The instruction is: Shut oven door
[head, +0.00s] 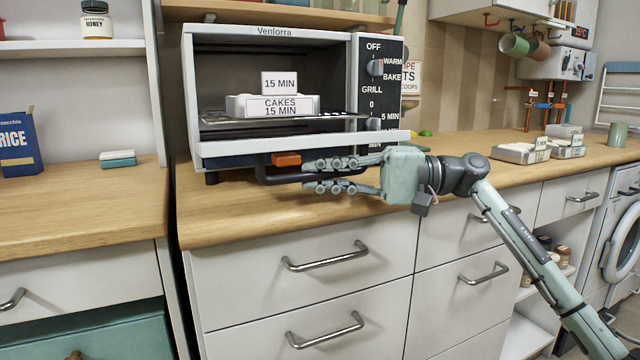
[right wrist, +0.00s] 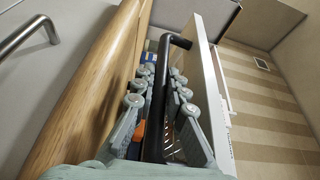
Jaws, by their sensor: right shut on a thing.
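The oven (head: 375,48) stands on the wooden counter with its front open. Its door (head: 345,149) is swung down, seen nearly edge-on below the opening. A black bar handle (head: 264,172) sticks out from the door toward me. My right gripper (head: 308,177) reaches in from the right and is shut on this handle. In the right wrist view the black handle (right wrist: 160,95) runs between the finger rows, with the pale door panel (right wrist: 215,85) beside them. Inside the oven a white tray labelled CAKES 15 MIN (head: 272,106) sits on a wire rack. My left gripper is out of view.
An orange item (head: 287,159) shows just behind the handle. Drawer handles (head: 325,257) stick out below the counter edge (head: 250,225). White trays (head: 520,153) stand on the counter at the right. Left of the oven are a blue RICE box (head: 17,143) and a sponge (head: 118,159).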

